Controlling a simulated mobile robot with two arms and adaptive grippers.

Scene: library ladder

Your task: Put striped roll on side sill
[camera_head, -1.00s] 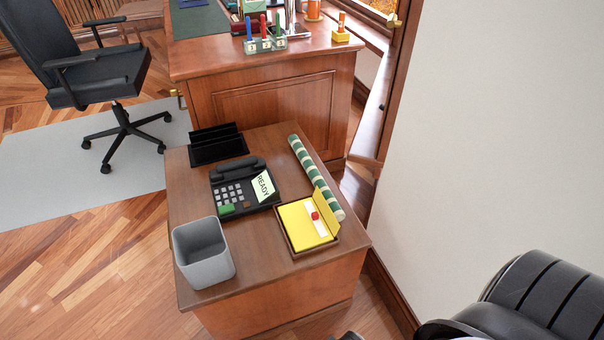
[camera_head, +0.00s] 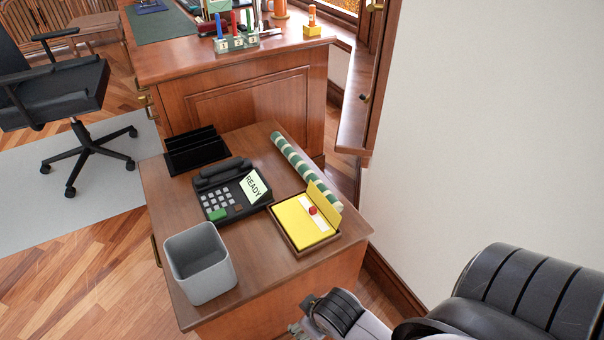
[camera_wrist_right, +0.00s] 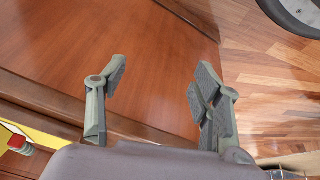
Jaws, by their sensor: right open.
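The striped roll (camera_head: 300,163), green and cream, lies along the right side of the small wooden table (camera_head: 265,272), with its near end behind the yellow box. The side sill (camera_head: 354,126) appears to be the wooden ledge along the wall at the upper right, beyond the table. My right gripper (camera_head: 303,330) shows at the bottom of the head view, in front of the table's right side and apart from the roll. In the wrist view the right gripper (camera_wrist_right: 157,85) has its fingers apart with nothing between them. My left gripper is out of view.
The table also holds a yellow note box (camera_head: 305,221), a telephone (camera_head: 232,190) with a READY card, a black file rack (camera_head: 194,150) and a grey bin (camera_head: 199,262). A larger desk (camera_head: 250,95) stands behind. A white wall (camera_head: 480,130) borders the right side.

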